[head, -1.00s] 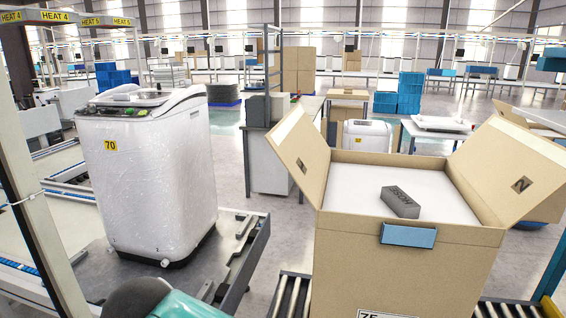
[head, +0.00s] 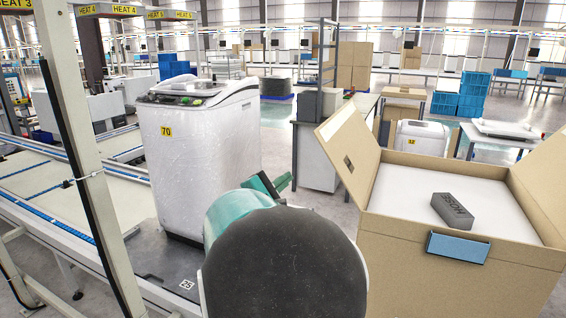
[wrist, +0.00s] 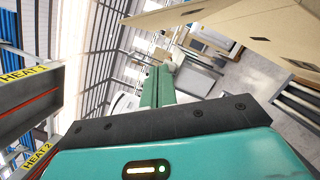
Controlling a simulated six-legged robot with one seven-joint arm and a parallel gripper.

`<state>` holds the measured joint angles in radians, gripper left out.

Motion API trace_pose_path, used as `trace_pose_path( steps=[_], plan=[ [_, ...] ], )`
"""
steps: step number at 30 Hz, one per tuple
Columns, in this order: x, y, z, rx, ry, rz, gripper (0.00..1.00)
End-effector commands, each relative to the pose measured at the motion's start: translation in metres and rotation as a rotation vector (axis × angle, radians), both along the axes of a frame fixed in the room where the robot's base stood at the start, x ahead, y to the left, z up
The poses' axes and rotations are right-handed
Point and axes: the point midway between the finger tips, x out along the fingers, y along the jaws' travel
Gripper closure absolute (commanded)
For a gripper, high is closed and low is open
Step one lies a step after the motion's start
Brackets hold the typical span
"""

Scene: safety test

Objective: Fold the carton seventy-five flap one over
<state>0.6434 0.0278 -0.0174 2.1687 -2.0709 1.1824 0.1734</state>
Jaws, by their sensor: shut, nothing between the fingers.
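The open tan carton (head: 440,275) stands at the right in the head view. Its left flap (head: 345,150) and right flap (head: 547,172) stick up and outward. A white sheet (head: 425,190) fills its top, with a grey block marked HOSE (head: 459,210) lying on it. A blue piece (head: 458,247) sits on the front rim. My gripper (head: 270,184) is left of the left flap, apart from it and partly hidden by my arm. In the wrist view its teal fingers (wrist: 158,76) are shut and empty, with tan cardboard (wrist: 245,20) at upper right.
A wrapped white washing machine (head: 200,150) marked 70 stands on a grey platform (head: 165,262) left of my arm. A frame post (head: 80,150) rises at the far left. Behind are a grey bench (head: 325,155) and blue crates (head: 465,95). Some floor (head: 330,205) shows between bench and carton.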

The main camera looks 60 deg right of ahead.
Motion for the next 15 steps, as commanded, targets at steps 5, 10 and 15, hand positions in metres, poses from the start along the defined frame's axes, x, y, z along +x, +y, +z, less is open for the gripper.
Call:
trace_pose_path(
  steps=[5, 10, 15],
  plan=[
    [-0.001, -0.019, 0.003, -0.002, 0.002, -0.001, 1.00],
    [-0.002, -0.050, 0.007, -0.002, 0.001, 0.000, 1.00],
    [-0.002, -0.083, 0.012, -0.002, 0.000, 0.002, 1.00]
  ],
)
